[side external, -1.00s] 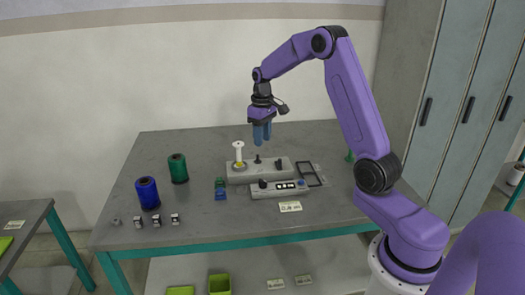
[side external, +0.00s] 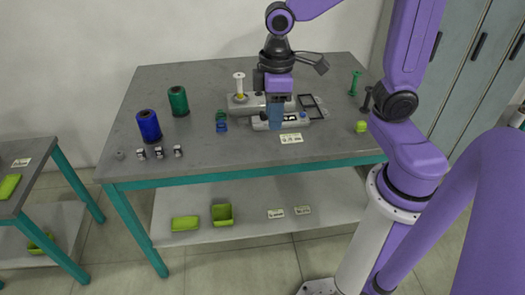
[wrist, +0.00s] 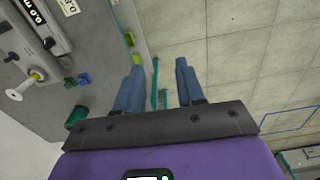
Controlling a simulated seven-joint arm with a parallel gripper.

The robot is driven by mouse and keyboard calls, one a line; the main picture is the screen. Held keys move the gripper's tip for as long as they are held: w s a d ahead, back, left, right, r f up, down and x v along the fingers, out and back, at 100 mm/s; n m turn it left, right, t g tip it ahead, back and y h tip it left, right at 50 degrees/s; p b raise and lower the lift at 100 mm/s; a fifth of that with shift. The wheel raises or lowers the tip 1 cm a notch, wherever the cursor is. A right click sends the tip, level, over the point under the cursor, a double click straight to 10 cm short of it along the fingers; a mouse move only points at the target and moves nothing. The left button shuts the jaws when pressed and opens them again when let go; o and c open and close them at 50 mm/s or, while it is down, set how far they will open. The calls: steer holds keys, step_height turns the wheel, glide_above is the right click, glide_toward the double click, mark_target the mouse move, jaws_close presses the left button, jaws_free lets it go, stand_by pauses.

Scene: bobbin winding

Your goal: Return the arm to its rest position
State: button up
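My gripper (side external: 275,118) hangs pointing down in front of the winding devices in the side view. In the wrist view its two blue fingers (wrist: 159,82) stand well apart, with floor and teal table legs visible between them. Nothing is held. The grey winder (side external: 243,110) stands on the table (side external: 200,150) with a white bobbin (side external: 239,87) upright on it. A control box (side external: 297,116) sits in front of it, partly hidden by my fingers.
A blue spool (side external: 149,125) and green spool (side external: 178,101) stand at left on the table. A green bobbin (side external: 355,83) and lime block (side external: 361,127) are at right. A lime bin (side external: 221,214) is on the lower shelf.

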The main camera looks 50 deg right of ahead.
steer(key=s+f+n, duration=0.1)
steer(key=s+n, duration=0.3)
steer(key=s, duration=1)
steer(key=shift+d, duration=0.4)
